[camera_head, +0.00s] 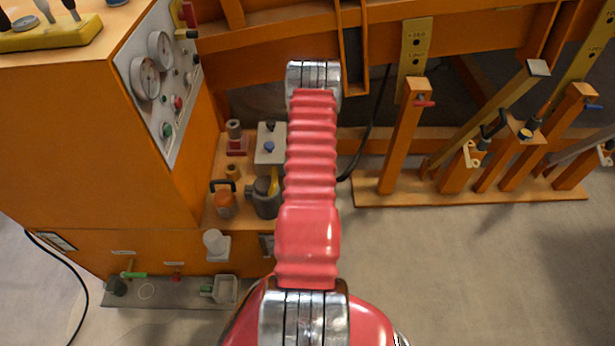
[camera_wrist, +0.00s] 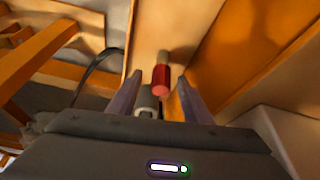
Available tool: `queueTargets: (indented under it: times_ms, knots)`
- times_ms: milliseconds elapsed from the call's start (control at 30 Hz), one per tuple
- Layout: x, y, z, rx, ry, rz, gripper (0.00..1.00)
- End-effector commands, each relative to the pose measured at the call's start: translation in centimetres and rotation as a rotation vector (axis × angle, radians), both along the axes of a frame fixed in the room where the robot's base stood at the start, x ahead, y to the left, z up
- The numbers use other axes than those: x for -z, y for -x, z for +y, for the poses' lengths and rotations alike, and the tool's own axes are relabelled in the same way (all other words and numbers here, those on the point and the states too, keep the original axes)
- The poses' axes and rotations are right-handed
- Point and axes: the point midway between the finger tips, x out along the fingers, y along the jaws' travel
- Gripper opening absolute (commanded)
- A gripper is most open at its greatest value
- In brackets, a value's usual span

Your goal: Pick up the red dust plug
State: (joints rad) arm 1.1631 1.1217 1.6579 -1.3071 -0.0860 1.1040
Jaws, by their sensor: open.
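In the wrist view a red cylindrical piece (camera_wrist: 161,80), which looks like the red dust plug, lies ahead between the two fingers, with a grey part behind it. My gripper (camera_wrist: 158,75) is open, its fingers on either side of the red piece in the picture; I cannot tell how far beyond the tips it is. A grey rounded part (camera_wrist: 147,100) shows nearer, low between the fingers. In the head view a red-based piece with a grey top (camera_head: 237,146) stands on the orange shelf. My red arm hides the gripper there.
The orange cabinet (camera_head: 100,130) with gauges stands at left. A black cable (camera_head: 372,130) hangs right of my arm. Orange posts (camera_head: 402,140) stand farther right; floor is open in front.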

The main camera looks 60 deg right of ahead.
Motion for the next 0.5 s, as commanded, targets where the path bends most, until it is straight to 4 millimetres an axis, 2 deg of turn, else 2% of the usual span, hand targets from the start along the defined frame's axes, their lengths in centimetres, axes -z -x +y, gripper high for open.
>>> queueTargets:
  times_ms: [200,500]
  knots:
    - [1.34,-0.31,-0.39,-0.002,0.000,0.001,0.45]
    - [1.35,-0.32,-0.43,-0.001,0.000,0.000,0.45]
